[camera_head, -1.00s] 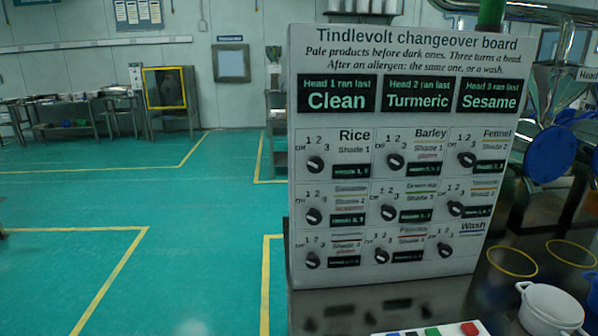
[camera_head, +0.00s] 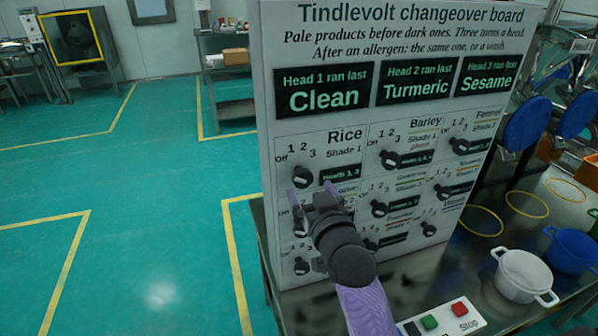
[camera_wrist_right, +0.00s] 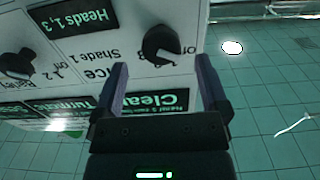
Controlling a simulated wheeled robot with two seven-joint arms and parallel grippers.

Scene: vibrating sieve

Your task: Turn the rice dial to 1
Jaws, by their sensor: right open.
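The rice dial (camera_head: 302,177) is a black knob at the top left of the changeover board (camera_head: 400,85). Marks Off, 1, 2 and 3 curve over it. I cannot tell surely which mark its pointer faces. My right gripper (camera_head: 312,194) is open, just in front of the board and slightly below the rice dial. In the right wrist view the rice dial (camera_wrist_right: 161,46) appears upside down, beyond and between the open fingers (camera_wrist_right: 162,72). I see no contact with it. My left gripper is not in view.
Several other dials stand close by, including the barley dial (camera_head: 390,159); my gripper and arm partly hide lower ones. A white pot (camera_head: 523,276), a blue pot (camera_head: 571,251) and a Stop button panel (camera_head: 442,320) are at the right. Left of the board is open floor.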

